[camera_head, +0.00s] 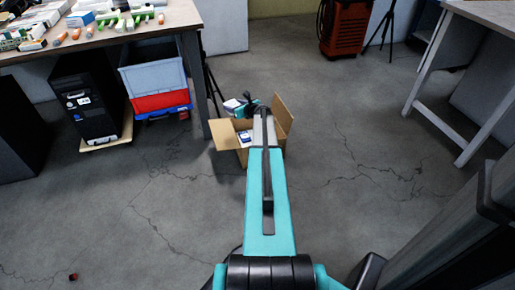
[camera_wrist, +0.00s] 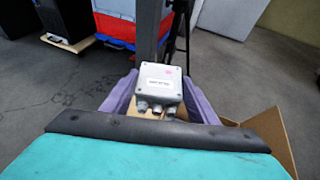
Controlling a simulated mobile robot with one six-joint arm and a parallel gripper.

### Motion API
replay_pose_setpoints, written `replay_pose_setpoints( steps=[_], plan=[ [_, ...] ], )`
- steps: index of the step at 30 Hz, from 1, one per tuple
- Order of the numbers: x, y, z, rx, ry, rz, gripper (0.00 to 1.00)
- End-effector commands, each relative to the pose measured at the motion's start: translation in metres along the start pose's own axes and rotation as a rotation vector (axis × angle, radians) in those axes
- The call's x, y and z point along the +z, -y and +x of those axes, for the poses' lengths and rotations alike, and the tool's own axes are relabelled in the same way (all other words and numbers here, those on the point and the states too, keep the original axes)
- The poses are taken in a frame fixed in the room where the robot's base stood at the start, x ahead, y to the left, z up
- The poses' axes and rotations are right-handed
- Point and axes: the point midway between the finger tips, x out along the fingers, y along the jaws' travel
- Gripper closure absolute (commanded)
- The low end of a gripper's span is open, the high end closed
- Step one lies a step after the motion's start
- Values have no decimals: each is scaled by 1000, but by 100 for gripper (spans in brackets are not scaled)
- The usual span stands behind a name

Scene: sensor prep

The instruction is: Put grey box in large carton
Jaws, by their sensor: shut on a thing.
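The grey box (camera_wrist: 156,83) has a pale label, a pink mark and several cable glands on its near side. In the wrist view it sits between the two purple fingers of my gripper (camera_wrist: 154,95), which are shut on it. In the head view my gripper (camera_head: 240,107) is above the back left part of the large carton (camera_head: 223,135), and the box is too small to make out clearly there. The carton stands on the floor with its flaps open. In the wrist view its cardboard (camera_wrist: 272,128) shows at the lower right. My arm hides part of the carton.
A blue and white item (camera_head: 244,137) shows inside the carton. Behind it are a table leg and a black tripod (camera_head: 211,85). A workbench (camera_head: 103,38) with several parts stands at the upper left, with a computer (camera_head: 85,105) and crates (camera_head: 155,80) below.

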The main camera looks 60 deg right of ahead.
Motion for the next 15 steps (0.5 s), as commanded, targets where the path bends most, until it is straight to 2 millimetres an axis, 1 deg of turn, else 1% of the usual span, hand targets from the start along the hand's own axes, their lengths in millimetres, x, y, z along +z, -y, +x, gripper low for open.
replay_pose_setpoints(
  steps=[1,9,12,15],
  plan=[
    [-20,20,6,-29,0,12,72],
    [-91,113,6,-177,0,75,72],
    [-115,141,4,-225,0,94,72],
    [-133,163,2,-261,1,109,72]
  ],
)
